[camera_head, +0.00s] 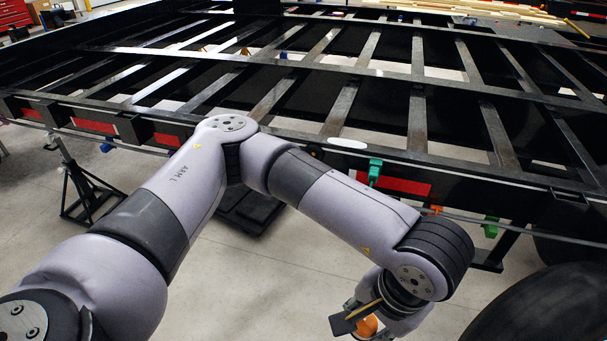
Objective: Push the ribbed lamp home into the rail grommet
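My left arm comes in from the left and bends down at the lower right. My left gripper (366,318) is low in front of the trailer rail, apart from it. A rounded orange lamp (367,326) shows between its fingers and appears gripped; its ribs are too small to make out, and part of it is hidden by a finger. The dark front rail (468,178) runs across the picture above the gripper. A pale oval piece (347,143) sits on the rail. I cannot make out the grommet. My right gripper is not in view.
Green clamps (375,172) (491,229) and an orange piece (431,210) are at the rail. Red reflective strips (394,184) mark its face. A black tyre (545,305) stands at lower right. A jack stand (85,190) is at left. Open floor lies below the rail.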

